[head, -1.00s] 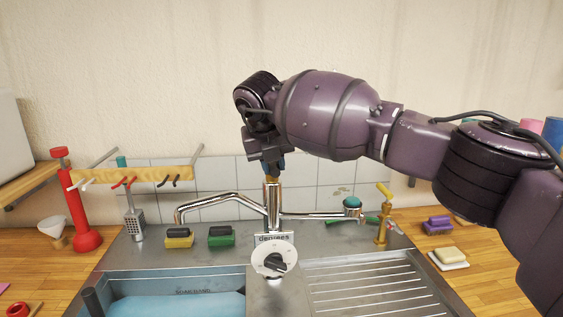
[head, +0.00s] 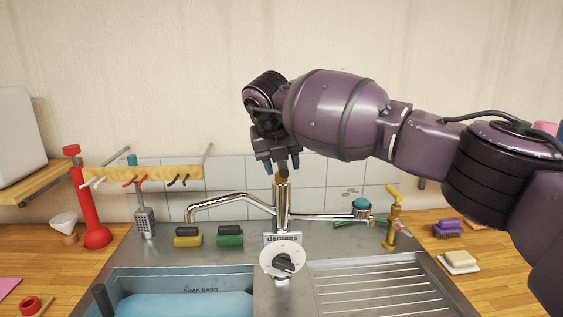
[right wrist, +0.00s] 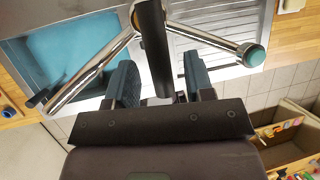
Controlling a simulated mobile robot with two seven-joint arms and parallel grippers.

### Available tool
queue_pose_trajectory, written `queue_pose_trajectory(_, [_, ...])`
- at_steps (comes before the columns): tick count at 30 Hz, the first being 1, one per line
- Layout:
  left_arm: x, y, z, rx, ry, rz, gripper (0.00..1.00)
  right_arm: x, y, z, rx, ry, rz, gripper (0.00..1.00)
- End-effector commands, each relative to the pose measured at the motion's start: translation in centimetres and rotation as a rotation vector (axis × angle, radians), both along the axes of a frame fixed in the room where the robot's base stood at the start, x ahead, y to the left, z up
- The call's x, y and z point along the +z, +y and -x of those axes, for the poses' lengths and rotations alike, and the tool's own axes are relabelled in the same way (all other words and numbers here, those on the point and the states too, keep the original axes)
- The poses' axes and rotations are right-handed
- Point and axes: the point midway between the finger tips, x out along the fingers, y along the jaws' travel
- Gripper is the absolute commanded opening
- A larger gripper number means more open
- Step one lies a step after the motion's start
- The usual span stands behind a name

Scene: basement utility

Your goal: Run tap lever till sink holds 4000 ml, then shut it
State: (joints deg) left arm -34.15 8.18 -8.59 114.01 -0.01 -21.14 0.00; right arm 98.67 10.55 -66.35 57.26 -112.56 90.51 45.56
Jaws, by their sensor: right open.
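The chrome tap (head: 282,205) stands behind the sink, its spout reaching left and its lever (head: 325,217) reaching right to a teal knob (head: 361,205). The sink basin (head: 130,277) holds blue water (head: 185,305); I see no stream under the spout. My right gripper (head: 283,168) is open, pointing down just above the tap's post. In the right wrist view the open fingers (right wrist: 158,82) straddle the line of the dark post, with the lever (right wrist: 210,41) beyond; contact cannot be told. My left gripper is out of view.
A white dial (head: 283,261) sits in front of the tap. A brass valve (head: 393,222) stands near the knob. The ribbed drainboard (head: 375,290) is clear.

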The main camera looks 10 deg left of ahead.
Motion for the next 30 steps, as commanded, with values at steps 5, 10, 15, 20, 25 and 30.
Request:
queue_pose_trajectory(5, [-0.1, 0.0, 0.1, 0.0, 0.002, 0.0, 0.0, 0.8, 0.1, 0.3, 0.001, -0.002, 0.0, 0.48])
queue_pose_trajectory(10, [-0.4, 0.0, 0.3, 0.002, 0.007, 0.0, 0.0, 3.2, 0.3, 1.5, 0.002, -0.003, 0.0, 0.48])
queue_pose_trajectory(15, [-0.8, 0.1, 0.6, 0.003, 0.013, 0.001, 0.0, 6.1, 0.4, 2.7, 0.002, -0.004, -0.001, 0.48])
queue_pose_trajectory(20, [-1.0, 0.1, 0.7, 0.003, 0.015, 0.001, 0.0, 8.2, 0.6, 3.8, 0.001, -0.003, 0.0, 0.48])
queue_pose_trajectory(25, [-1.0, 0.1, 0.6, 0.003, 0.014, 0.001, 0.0, 9.5, 0.6, 4.4, 0.0, 0.0, 0.0, 0.48])
queue_pose_trajectory(30, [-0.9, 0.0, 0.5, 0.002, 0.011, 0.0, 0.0, 9.8, 0.7, 4.5, 0.0, 0.0, 0.0, 0.48])
